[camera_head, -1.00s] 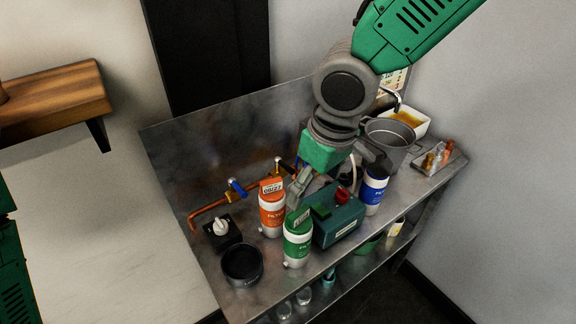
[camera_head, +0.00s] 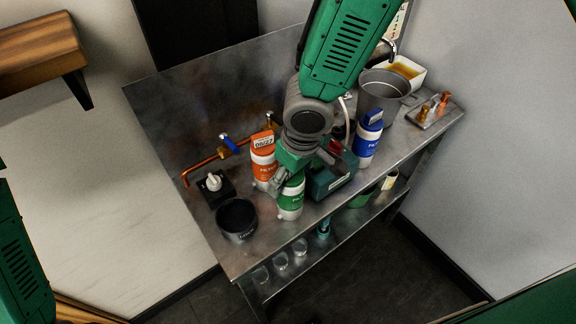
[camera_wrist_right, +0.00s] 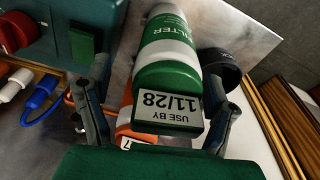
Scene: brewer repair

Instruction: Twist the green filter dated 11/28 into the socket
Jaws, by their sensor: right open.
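The green filter (camera_head: 291,203) stands upright on the metal bench, a white canister with green bands and cap. In the right wrist view its label reads "USE BY 11/28" (camera_wrist_right: 170,113). My right gripper (camera_head: 290,178) is above it in the head view, covering its top. In the right wrist view the open gripper (camera_wrist_right: 158,112) has one finger on either side of the filter's cap, with gaps visible. The teal brewer box (camera_head: 331,178) stands just right of the filter, partly behind my arm. I cannot make out the socket. My left gripper is out of view.
An orange filter (camera_head: 262,158) stands close behind the green one, and a blue filter (camera_head: 369,140) stands beyond the box. A black bowl (camera_head: 237,217), a knob block (camera_head: 214,188) and copper pipe (camera_head: 203,162) are at left. A grey pot (camera_head: 382,92) is at back right.

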